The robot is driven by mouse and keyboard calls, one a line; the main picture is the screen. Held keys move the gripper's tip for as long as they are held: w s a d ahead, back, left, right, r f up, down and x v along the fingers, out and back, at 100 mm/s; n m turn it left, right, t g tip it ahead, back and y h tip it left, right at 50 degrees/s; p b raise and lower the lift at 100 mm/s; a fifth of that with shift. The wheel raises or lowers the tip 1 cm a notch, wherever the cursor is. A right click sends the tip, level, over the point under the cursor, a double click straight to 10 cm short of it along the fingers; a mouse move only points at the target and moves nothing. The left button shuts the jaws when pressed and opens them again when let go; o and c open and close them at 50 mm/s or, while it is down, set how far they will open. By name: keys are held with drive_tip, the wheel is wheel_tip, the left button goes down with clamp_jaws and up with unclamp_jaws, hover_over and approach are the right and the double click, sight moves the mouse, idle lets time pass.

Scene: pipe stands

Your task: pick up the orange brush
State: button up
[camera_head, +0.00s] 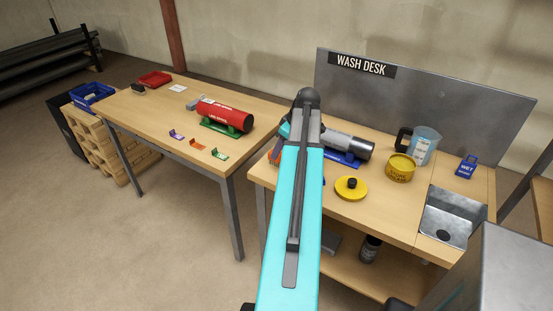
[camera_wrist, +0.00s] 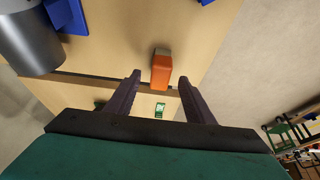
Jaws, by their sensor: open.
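The orange brush (camera_wrist: 160,72) lies on the wooden wash desk near its edge, in the upper middle of the wrist view. A small grey-brown part shows at its far end. In the head view only a bit of orange (camera_head: 274,154) shows left of my arm, which hides the rest. My gripper (camera_wrist: 160,78) is open and empty, its two dark fingers apart. In the wrist view the brush appears between and just beyond the fingertips. I cannot tell its exact height above the desk.
A grey pipe (camera_head: 347,145) on a blue stand (camera_head: 343,159) is close by on the right. A yellow lid (camera_head: 351,189), yellow tub (camera_head: 400,168), jug (camera_head: 424,146) and sink stand farther right. The upright WASH DESK panel (camera_head: 430,95) rises behind. A red cylinder (camera_head: 225,115) is on the left table.

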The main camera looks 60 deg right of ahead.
drive_tip(key=shift+p+x, duration=1.25)
drive_tip(key=shift+x, duration=1.3)
drive_tip(key=c, duration=1.1)
drive_tip(key=shift+c, duration=0.2)
drive_tip(key=shift+r, duration=0.15)
drive_tip(key=shift+r+b, duration=1)
drive_tip(key=shift+r, duration=0.6)
drive_tip(key=s+a+b, duration=0.1)
drive_tip(key=s+a, duration=0.1)
drive_tip(key=s, duration=0.2)
drive_tip(key=s+a+r+b, duration=0.1)
drive_tip(key=s+a+b, duration=0.1)
drive_tip(key=s, duration=0.3)
drive_tip(key=s+a+b, duration=0.1)
drive_tip(key=s+a, duration=0.1)
drive_tip(key=s, duration=0.3)
drive_tip(key=shift+s+a+r, duration=0.2)
drive_tip(key=shift+a+r, duration=0.05)
drive_tip(key=shift+a, duration=0.15)
